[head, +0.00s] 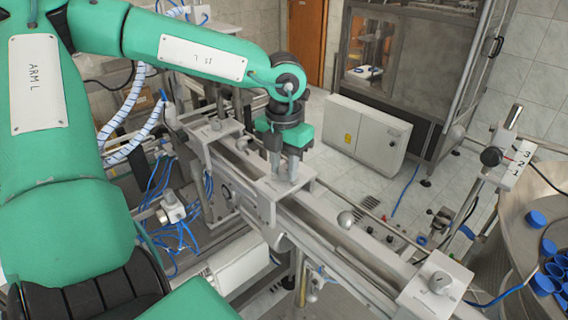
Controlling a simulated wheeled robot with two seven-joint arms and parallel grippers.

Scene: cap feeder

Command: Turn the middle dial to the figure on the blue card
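My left gripper (284,177) points straight down onto the middle metal block (262,190) of the rail. Its two grey fingers stand around the spot where the middle dial sits, and they hide that dial. I cannot tell whether the fingers are closed on it. The block at the right front carries a round grey dial (440,281). The block at the far left carries a smaller knob (215,124). No blue card can be made out, and no figures are readable at the middle block. My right gripper is not in view.
A white scale (517,168) marked 3, 2, 1 stands at the right with a black knob (491,156). A metal bowl (510,225) holds several blue caps (536,219). A grey cabinet (366,132) stands on the floor behind.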

